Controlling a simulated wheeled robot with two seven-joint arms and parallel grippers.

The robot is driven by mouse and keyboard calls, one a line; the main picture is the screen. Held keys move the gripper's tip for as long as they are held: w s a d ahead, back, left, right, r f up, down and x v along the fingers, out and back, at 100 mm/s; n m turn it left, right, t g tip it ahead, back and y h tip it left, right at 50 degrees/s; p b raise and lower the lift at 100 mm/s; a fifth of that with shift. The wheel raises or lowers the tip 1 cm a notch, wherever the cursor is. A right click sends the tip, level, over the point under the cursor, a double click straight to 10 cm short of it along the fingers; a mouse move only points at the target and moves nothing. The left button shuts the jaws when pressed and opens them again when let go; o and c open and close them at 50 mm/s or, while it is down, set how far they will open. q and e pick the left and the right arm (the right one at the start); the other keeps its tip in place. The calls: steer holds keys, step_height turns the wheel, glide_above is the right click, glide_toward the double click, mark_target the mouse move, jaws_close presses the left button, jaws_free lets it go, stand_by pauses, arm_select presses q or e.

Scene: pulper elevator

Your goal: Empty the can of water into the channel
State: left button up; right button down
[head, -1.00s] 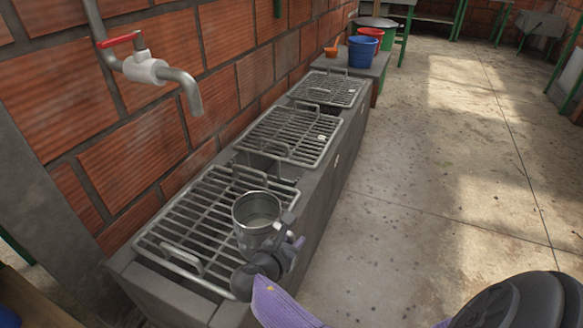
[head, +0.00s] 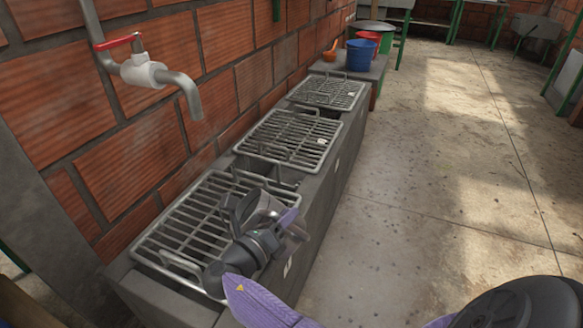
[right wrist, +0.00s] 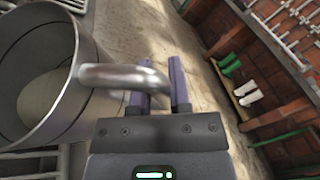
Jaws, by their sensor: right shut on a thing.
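The shiny metal can (right wrist: 66,100) fills the left of the right wrist view, with its open mouth facing the camera. A pale surface shows inside; I cannot tell if it is water or the bottom. My right gripper (head: 262,208) is shut on the can's handle (right wrist: 125,76); the fingers also show in the wrist view (right wrist: 163,72). In the head view the gripper covers most of the can, which looks tilted over. They are above the near grate (head: 183,232) of the grey channel (head: 322,196). My left gripper is out of view.
A tap (head: 150,74) with a red lever juts from the brick wall at left. Two more grates, the middle (head: 290,137) and the far one (head: 328,93), lie along the channel. A blue bucket (head: 360,55) stands beyond them. The floor at right is clear.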

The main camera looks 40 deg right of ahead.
mark_target(265, 218)
steer(key=w+a+n+b, duration=0.1)
steer(key=w+n+t+h+b, duration=0.1)
steer(key=n+b, duration=0.1)
steer(key=w+a+n+h+b, duration=0.1)
steer(key=n+b, duration=0.1)
steer(key=shift+a+f, duration=0.3)
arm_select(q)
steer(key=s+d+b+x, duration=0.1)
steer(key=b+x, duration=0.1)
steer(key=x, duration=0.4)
arm_select(e)
steer(key=w+a+n+t, duration=0.1)
steer(key=n, duration=0.1)
steer(key=w+a+n+t+h, duration=0.1)
steer(key=w+a+n+t, duration=0.1)
steer(key=shift+w+f+n+h, duration=0.15)
steer(key=shift+n+h, duration=0.15)
steer(key=shift+n, duration=0.1)
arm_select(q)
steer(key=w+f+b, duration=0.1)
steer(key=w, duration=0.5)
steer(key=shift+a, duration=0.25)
arm_select(e)
steer(key=w+a+n+t+y, duration=0.1)
steer(key=w+a+n+t, duration=0.3)
steer(key=n, duration=0.5)
steer(key=shift+w+a+f+t, duration=0.2)
steer(key=shift+w+a+t, duration=0.15)
steer(key=shift+w+t, duration=0.65)
steer(key=shift+s, duration=0.25)
